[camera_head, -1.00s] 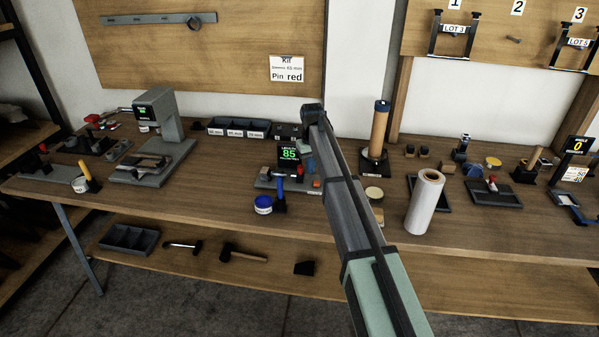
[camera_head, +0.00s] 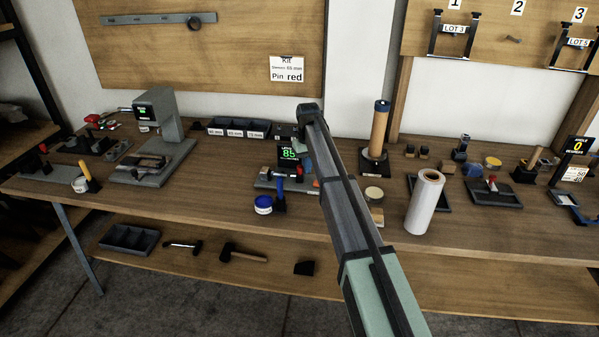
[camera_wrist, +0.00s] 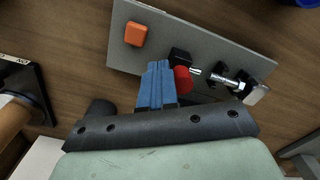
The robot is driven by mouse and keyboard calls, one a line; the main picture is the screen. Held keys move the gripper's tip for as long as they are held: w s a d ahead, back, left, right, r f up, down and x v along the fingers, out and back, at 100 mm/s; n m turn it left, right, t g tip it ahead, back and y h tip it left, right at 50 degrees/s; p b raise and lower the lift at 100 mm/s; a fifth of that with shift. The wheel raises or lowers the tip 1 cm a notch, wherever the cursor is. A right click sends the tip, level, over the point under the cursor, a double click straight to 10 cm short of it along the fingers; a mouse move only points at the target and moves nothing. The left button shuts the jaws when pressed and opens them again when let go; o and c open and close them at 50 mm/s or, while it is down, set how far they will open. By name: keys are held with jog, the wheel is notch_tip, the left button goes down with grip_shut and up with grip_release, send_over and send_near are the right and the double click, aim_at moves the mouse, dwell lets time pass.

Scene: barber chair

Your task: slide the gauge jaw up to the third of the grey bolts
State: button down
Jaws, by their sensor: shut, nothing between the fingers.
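The gauge (camera_head: 265,184) stands mid-bench, a grey base with a dark screen (camera_head: 289,153) showing a green 85. In the wrist view its grey plate (camera_wrist: 220,45) carries an orange button (camera_wrist: 136,34), a black block (camera_wrist: 180,56), a red knob (camera_wrist: 182,79) and a silvery bolt-like part (camera_wrist: 223,81). A pale block (camera_wrist: 257,95) is at the right end; I cannot tell which part is the jaw. My gripper (camera_wrist: 157,70) has blue fingers shut and empty, close beside the red knob; contact is unclear. I cannot single out a third grey bolt.
A blue tin (camera_head: 263,205) stands in front of the gauge. A labelled bin row (camera_head: 238,128) is behind it, left. A brown-and-black post (camera_head: 379,130) and a white roll (camera_head: 425,201) are on the right. The bench front left of the tin is clear.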

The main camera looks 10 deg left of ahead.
jog(key=shift+a, duration=1.35)
dwell(0.4)
jog(key=shift+d, duration=0.2)
jog(key=shift+d, duration=0.45)
jog(key=shift+r, duration=0.15)
jog(key=shift+r, duration=3.9)
